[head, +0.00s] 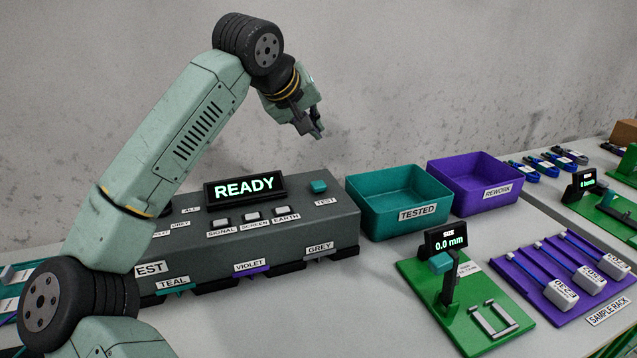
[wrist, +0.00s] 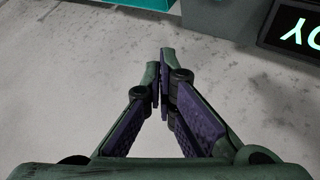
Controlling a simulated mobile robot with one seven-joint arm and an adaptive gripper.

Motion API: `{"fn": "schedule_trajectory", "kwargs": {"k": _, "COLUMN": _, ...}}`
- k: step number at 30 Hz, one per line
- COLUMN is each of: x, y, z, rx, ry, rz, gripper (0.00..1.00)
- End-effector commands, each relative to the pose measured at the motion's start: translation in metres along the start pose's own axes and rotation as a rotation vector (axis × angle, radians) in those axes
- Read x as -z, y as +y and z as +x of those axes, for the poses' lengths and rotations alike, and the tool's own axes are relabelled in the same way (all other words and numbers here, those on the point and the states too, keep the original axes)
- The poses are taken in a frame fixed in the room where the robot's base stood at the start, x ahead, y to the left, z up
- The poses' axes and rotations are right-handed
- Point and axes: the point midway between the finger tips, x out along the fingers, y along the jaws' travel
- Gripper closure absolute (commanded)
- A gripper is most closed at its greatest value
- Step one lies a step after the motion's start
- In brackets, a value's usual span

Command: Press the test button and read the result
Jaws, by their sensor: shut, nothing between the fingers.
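The grey tester box (head: 290,238) stands on the bench in the head view. Its display (head: 245,188) reads READY in light letters. The teal test button (head: 319,186) sits on the box's top at the right, above a TEST label. My gripper (head: 318,133) is above and behind the button, apart from it, shut and empty, pointing down. In the wrist view my gripper (wrist: 161,80) shows its fingertips together with nothing between them, and part of the display (wrist: 296,27) shows upside down at the top right. Lamps on the box's left are partly hidden by my arm.
A teal TESTED bin (head: 400,203) and a purple REWORK bin (head: 475,182) stand right of the box. A green size gauge (head: 465,297) reading 0.0 mm and a purple sample rack (head: 560,275) with cables lie in front. Blue cables (head: 545,163) lie at the back right.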

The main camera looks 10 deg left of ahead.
Motion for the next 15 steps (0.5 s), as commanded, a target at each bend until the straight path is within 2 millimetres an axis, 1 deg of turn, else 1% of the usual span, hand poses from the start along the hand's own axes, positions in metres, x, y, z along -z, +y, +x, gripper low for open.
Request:
{"fn": "schedule_trajectory", "kwargs": {"k": 8, "x": -0.010, "y": -0.009, "z": 0.013, "rx": -0.002, "ry": -0.002, "rz": -0.002, "gripper": 1.00}}
{"fn": "schedule_trajectory", "kwargs": {"k": 15, "x": -0.027, "y": -0.026, "z": 0.036, "rx": -0.003, "ry": -0.001, "rz": -0.001, "gripper": 1.00}}
